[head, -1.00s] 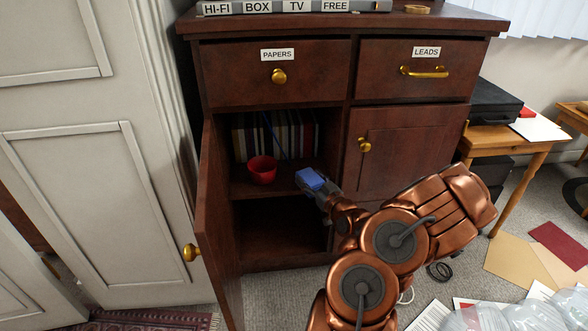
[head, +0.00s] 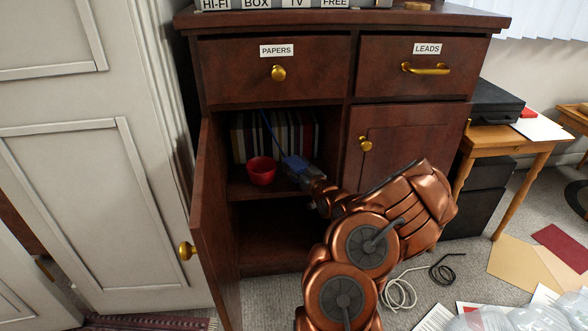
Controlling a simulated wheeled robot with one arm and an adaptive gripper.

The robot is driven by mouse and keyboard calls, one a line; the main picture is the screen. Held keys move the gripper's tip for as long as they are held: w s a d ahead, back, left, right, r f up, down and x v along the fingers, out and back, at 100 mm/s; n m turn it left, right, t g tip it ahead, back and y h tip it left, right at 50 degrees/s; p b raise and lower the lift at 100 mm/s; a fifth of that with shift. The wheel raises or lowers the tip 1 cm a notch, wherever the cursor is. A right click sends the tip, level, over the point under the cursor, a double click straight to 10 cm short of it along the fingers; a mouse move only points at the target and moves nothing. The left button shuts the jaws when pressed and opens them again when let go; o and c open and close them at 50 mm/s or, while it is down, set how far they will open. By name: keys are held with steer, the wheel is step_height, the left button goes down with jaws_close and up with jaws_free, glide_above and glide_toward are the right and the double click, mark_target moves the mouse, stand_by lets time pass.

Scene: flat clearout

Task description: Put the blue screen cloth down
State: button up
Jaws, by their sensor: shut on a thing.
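The blue screen cloth (head: 293,162) is a small blue patch at the end of my arm, inside the open left cupboard. My gripper (head: 298,169) is shut on it, at the height of the shelf (head: 240,190). The cloth is just right of a red bowl (head: 261,170) that stands on the shelf. I cannot tell whether the cloth touches the shelf. The fingertips are small and partly hidden by the cloth and the dark interior.
The open cupboard door (head: 215,220) stands left of my arm. A row of books (head: 262,136) fills the shelf's back, with a thin blue line in front. The lower compartment (head: 275,230) looks empty. Cables (head: 400,293) and papers (head: 545,250) lie on the floor at right.

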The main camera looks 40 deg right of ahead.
steer(key=shift+x, duration=0.9)
steer(key=shift+s+f+b, duration=0.1)
steer(key=shift+f+b, duration=0.55)
steer(key=shift+f, duration=0.1)
steer(key=shift+f, duration=0.15)
steer(key=o, duration=1.2)
steer(key=shift+o, duration=0.2)
steer(key=shift+r, duration=0.2)
steer(key=p+v, duration=0.3)
steer(key=v, duration=0.9)
steer(key=shift+p, duration=0.3)
